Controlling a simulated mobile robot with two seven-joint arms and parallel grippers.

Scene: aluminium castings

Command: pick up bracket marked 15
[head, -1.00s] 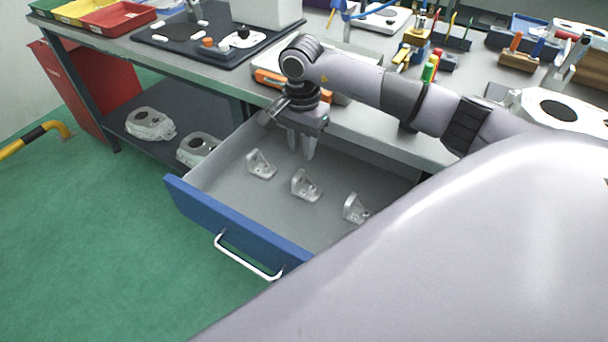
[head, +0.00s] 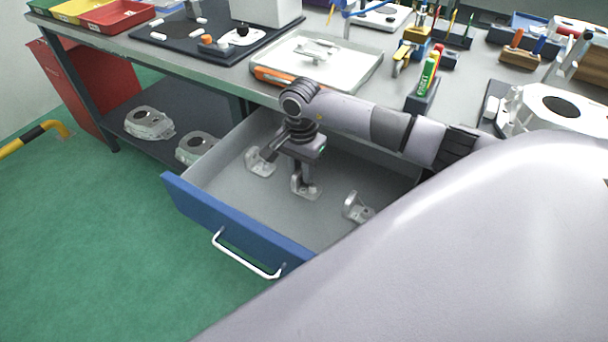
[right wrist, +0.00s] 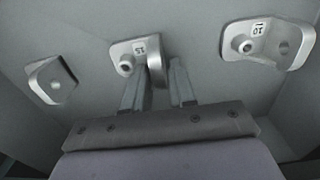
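The bracket marked 15 (right wrist: 126,58) is a small silver casting with an upright plate, and its label is upside down in the right wrist view. It is the middle bracket (head: 309,192) of three in the open drawer (head: 235,194) in the head view. My right gripper (right wrist: 160,82) is open, pointing down into the drawer, with its two fingers apart on either side of the upright plate. In the head view the right gripper (head: 300,178) hides part of this bracket. My left gripper is in neither view.
A second bracket (head: 260,165) lies to the left in the drawer and a third (head: 355,209) to the right. One neighbour (right wrist: 238,47) seems marked 10. The drawer's blue front (head: 230,222) and grey walls surround them. A tray (head: 345,85) stands on the bench above.

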